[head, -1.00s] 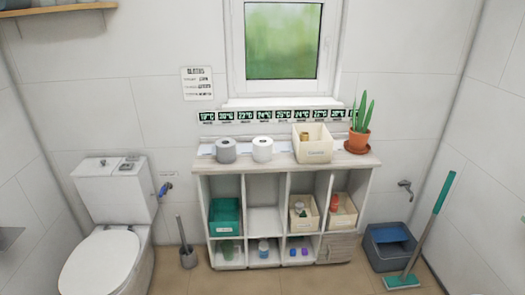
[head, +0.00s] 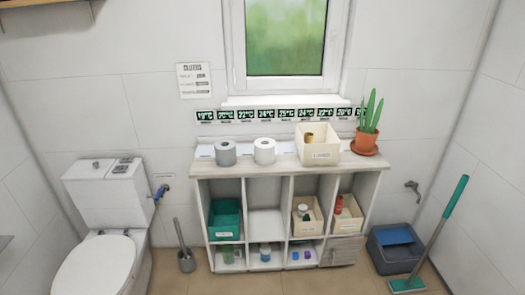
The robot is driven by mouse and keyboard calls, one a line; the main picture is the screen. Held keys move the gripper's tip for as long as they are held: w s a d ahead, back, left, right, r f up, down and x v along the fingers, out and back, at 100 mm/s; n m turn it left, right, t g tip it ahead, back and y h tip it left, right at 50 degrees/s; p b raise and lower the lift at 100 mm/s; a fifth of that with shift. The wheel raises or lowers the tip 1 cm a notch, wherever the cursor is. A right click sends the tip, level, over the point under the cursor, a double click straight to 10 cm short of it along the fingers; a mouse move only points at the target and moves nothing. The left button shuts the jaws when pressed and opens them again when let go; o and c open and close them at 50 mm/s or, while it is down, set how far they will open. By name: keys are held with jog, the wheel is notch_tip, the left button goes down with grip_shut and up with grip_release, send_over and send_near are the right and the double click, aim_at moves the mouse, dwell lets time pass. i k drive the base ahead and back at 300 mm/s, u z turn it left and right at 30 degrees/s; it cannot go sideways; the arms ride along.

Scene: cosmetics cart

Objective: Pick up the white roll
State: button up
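The white roll (head: 264,151) stands upright on top of the white shelf unit (head: 283,168), left of its middle. A grey roll (head: 225,153) stands just to its left, with a small gap between them. To its right is a cream box (head: 318,150) with a brown item in it. The white roll is fully visible and nothing touches it from the front. My gripper does not show in the head view.
A potted plant (head: 367,137) stands at the shelf top's right end. A toilet (head: 102,240) and a toilet brush (head: 185,258) are at the left. A blue-grey bin (head: 392,250) and a green-handled mop (head: 432,230) are at the right. Floor shows along the bottom.

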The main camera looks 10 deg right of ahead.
aim_at(265, 149)
jog(key=i, duration=0.6)
jog(key=u, duration=0.4)
jog(key=k, duration=0.2)
jog(key=z, duration=3.1)
